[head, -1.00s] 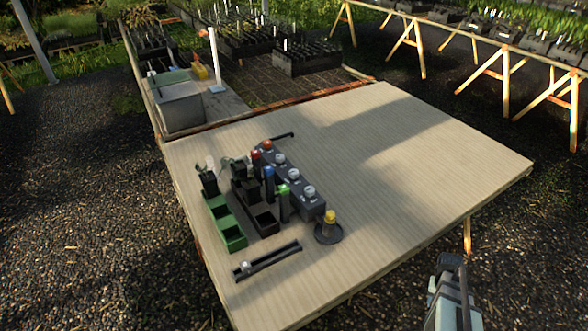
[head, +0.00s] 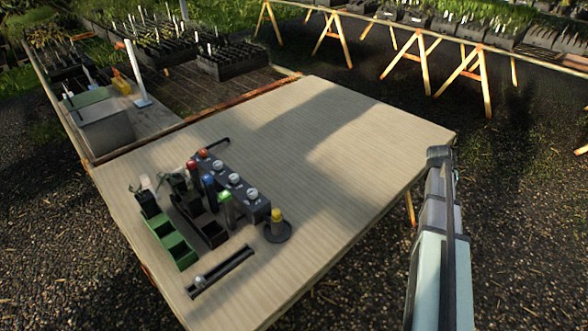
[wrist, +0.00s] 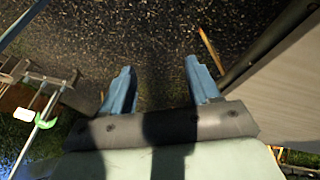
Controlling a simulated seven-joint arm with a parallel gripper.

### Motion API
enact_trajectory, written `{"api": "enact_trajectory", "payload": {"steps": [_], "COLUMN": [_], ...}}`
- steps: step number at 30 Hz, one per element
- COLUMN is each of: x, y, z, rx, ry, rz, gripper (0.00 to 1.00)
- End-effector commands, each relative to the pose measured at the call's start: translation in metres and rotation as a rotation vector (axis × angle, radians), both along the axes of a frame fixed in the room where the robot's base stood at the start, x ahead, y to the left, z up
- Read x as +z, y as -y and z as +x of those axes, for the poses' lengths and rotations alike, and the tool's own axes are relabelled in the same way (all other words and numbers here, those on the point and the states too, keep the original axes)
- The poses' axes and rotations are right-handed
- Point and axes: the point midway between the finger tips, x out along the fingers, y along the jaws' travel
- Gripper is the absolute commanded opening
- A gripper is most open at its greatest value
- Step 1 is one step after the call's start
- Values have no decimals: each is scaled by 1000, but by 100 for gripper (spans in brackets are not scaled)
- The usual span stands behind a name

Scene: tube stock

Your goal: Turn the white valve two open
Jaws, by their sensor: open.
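A dark valve block (head: 240,205) stands on the wooden table, in the left half of the head view. It has a row of knobs: an orange-red one (head: 203,153) at the far end and several whitish ones, including a middle one (head: 234,179). The labels are too small to read, so I cannot tell which is valve two or how it is turned. My gripper shows in the wrist view (wrist: 160,88), with two blue fingers apart and nothing between them, above dark gravel. In the head view my arm is off the table's right edge, well apart from the valves.
Close left of the block stand red, blue and green-topped pieces, dark bins and a green bin (head: 172,243). A yellow-topped piece on a round black base (head: 277,228) and a slotted rail (head: 222,272) are nearer. The table's right part (head: 360,130) is bare.

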Motion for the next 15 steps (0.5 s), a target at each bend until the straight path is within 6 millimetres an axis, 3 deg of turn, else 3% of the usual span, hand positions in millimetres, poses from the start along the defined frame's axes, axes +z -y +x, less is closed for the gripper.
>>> {"api": "enact_trajectory", "payload": {"steps": [1, 8, 15], "x": [7, 30, 55], "y": [-15, -101, -219], "z": [14, 60, 98], "rx": [0, -18, -36], "ry": [9, 35, 37], "rz": [12, 90, 190], "gripper": [61, 61, 61]}}
